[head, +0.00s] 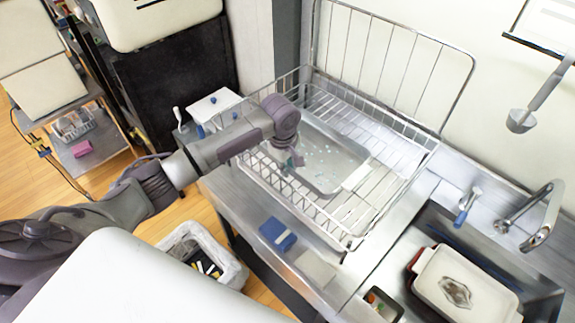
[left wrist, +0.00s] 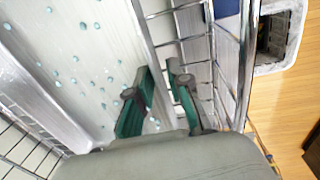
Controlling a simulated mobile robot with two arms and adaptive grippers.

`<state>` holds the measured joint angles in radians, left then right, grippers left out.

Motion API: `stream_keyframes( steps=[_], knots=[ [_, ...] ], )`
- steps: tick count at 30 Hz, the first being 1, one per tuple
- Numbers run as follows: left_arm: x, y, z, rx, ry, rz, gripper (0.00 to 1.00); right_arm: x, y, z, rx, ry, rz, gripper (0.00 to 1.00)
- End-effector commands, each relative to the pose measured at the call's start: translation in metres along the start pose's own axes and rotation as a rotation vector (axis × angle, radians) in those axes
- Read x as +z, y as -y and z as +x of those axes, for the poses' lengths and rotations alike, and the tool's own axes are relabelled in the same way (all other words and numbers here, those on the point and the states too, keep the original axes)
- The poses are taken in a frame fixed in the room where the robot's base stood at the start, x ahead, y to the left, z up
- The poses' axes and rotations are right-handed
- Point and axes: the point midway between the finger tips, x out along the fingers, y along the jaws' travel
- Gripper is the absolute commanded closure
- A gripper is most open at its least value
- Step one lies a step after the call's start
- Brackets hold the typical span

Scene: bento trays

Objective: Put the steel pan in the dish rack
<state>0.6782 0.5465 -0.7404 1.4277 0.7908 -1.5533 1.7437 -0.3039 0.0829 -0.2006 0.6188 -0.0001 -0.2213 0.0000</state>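The steel pan (head: 343,155), a shallow rectangular tray with blue-green specks on it, lies inside the wire dish rack (head: 392,143) on the counter. My left gripper (head: 290,160) is at the pan's left edge, above the rack. In the left wrist view the green-padded fingers (left wrist: 160,72) are spread apart near the rim of the pan (left wrist: 85,60), with a gap between the tips. I cannot tell whether they touch the rim. The rack's wires (left wrist: 195,40) run beside and beneath the fingers. My right gripper is not in view.
A blue sponge (head: 277,234) lies on the counter in front of the rack. The sink at right holds a white-topped dish (head: 465,285) under a faucet (head: 540,215). A lined bin (head: 205,252) stands on the floor. A tall wire frame (head: 395,60) rises behind the rack.

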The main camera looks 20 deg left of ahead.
Motion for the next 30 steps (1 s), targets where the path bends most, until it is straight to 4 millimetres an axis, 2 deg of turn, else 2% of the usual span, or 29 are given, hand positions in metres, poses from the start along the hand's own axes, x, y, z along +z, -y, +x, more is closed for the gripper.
stream_keyframes(
  steps=[9,14,17,24,30],
  knots=[
    [0.000,0.000,-0.001,0.000,0.000,0.000,0.69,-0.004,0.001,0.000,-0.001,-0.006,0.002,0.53],
    [0.000,-0.001,-0.010,0.003,0.001,0.001,0.69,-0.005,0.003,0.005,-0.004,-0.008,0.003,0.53],
    [0.000,-0.001,-0.027,0.005,-0.001,0.001,0.69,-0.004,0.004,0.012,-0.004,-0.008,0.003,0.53],
    [0.000,-0.001,-0.079,0.006,-0.001,0.001,0.69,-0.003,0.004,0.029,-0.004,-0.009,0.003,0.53],
    [0.000,-0.001,-0.111,0.003,-0.001,0.001,0.69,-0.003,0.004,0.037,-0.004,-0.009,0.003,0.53]
  ],
)
